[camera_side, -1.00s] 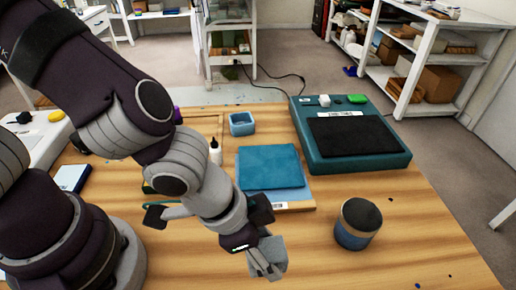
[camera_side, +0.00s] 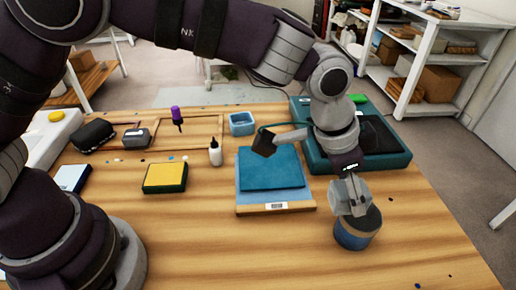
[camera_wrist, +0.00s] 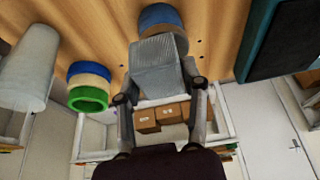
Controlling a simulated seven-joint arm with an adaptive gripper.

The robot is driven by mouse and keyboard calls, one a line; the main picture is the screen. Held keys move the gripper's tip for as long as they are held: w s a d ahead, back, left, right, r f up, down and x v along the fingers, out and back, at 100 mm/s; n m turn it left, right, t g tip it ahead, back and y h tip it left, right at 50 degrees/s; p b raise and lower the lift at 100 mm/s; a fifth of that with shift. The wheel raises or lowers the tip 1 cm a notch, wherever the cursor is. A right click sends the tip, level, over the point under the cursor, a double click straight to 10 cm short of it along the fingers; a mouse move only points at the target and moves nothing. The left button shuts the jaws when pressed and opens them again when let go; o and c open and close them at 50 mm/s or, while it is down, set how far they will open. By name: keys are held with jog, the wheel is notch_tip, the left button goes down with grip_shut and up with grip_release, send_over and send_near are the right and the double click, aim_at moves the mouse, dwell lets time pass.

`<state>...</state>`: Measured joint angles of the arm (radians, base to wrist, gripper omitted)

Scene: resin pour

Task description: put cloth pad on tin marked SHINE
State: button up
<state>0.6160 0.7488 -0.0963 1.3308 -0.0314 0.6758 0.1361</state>
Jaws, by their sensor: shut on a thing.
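My gripper (camera_side: 350,200) is shut on a grey ribbed cloth pad (camera_wrist: 160,66), which shows clearly between the fingers in the wrist view. In the side view, my gripper and the pad are directly over a round tin (camera_side: 356,236) with a blue lower part and a dark top. The pad hides part of the tin's top, and I cannot tell whether they touch. In the wrist view, a blue and tan tin (camera_wrist: 162,17) shows partly behind the pad. Another tin (camera_wrist: 88,92), blue and tan with a green rim, stands to the left. No SHINE marking is readable.
A teal machine (camera_side: 311,150) with a dark plate stands behind my gripper. A pale cylinder (camera_wrist: 26,65) is near the green-rimmed tin. The front table is clear.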

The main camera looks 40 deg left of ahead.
aim_at(369, 214)
jog(key=w+d, duration=0.2)
jog(key=shift+w+d+f, duration=0.15)
jog(key=shift+w+d, duration=0.05)
jog(key=shift+w, duration=0.2)
jog(key=shift+w+f, duration=0.1)
jog(key=shift+f, duration=0.2)
jog(key=shift+d+f, duration=0.1)
jog(key=shift+f, duration=1.35)
jog(key=shift+f, duration=0.1)
jog(key=o, duration=1)
jog(key=shift+o, duration=0.2)
